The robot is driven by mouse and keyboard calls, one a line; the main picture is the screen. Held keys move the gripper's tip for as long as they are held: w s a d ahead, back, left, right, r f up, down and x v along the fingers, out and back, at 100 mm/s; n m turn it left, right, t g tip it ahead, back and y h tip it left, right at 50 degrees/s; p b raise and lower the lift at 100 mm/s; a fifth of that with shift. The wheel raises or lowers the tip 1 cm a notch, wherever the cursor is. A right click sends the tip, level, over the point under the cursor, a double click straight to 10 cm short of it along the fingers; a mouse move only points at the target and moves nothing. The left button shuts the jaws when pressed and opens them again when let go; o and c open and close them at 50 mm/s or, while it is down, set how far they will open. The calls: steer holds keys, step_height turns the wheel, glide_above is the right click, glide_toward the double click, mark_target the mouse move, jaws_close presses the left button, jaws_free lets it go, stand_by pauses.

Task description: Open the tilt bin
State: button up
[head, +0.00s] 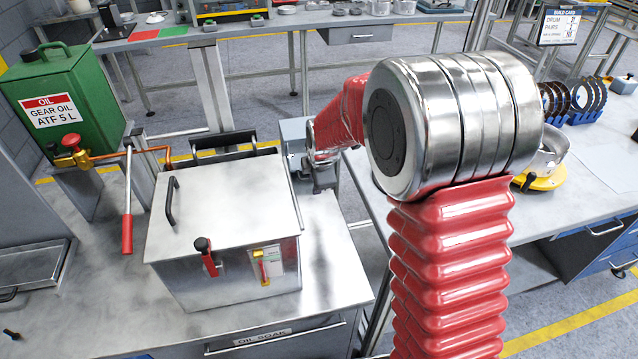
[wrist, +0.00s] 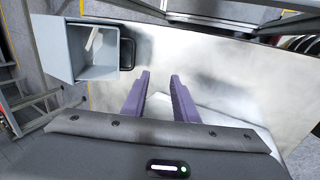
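The tilt bin (wrist: 62,70) is a small blue-grey box at the upper left of the wrist view, with a black handle (wrist: 128,53) on its right side. Part of its inside shows, with a pale object (wrist: 93,40) in it. A blue-grey box that looks like the same bin (head: 293,130) shows in the head view, partly hidden behind my arm. My gripper (wrist: 160,76) has two purple fingers, apart and with nothing between them. It is to the right of the handle in the wrist view and not touching it. In the head view my arm hides most of it.
A metal lidded tank (head: 225,200) with a black handle and red lever stands on the left bench, beside a green oil can (head: 62,100). The right bench (head: 600,190) holds rings and a yellow-based part. Bare bench top lies below my fingers.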

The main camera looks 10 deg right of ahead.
steer(key=shift+s+d+r, duration=0.1)
steer(key=shift+s+r, duration=0.6)
steer(key=shift+s, duration=0.2)
steer(key=shift+s+d+r, duration=0.1)
steer(key=shift+s+r, duration=0.55)
steer(key=shift+s, duration=0.25)
steer(key=v, duration=1.3)
steer(key=shift+s+r, duration=0.2)
steer(key=shift+r, duration=0.05)
